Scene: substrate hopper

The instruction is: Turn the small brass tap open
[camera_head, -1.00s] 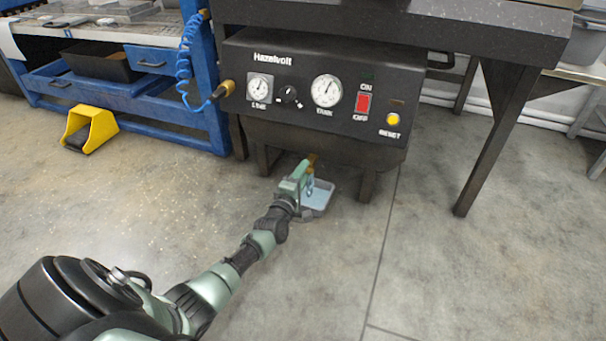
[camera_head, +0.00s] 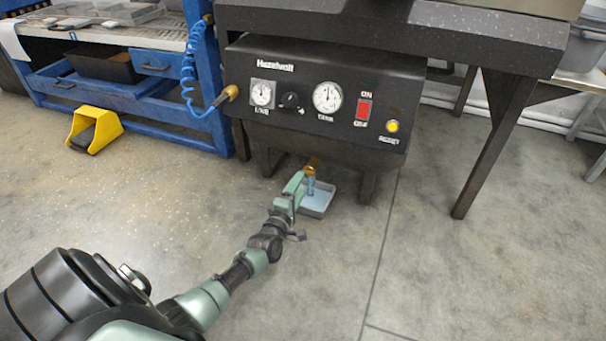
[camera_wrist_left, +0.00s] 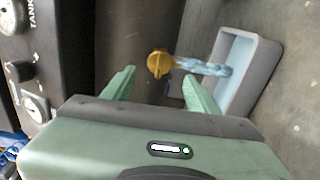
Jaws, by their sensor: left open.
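The small brass tap (camera_head: 312,164) is under the black Hazelvolt unit. In the left wrist view the tap (camera_wrist_left: 158,64) lies just beyond the gap between my fingers. A pale blue stream (camera_wrist_left: 205,68) runs from it towards the grey tray (camera_wrist_left: 275,55). In the head view the tray (camera_head: 322,208) stands on the floor below the tap. My left gripper (camera_head: 298,184) is beside the tap, its green fingers spread apart and empty in the wrist view (camera_wrist_left: 160,84). The fingers partly hide the tray. My right gripper is not in view.
The black unit (camera_head: 300,145) with gauges and a red switch (camera_head: 363,109) is above the tap. Its legs (camera_head: 367,186) stand on either side. A blue bench (camera_head: 150,127) and a yellow pedal (camera_head: 94,128) are to the left. The floor in front is clear.

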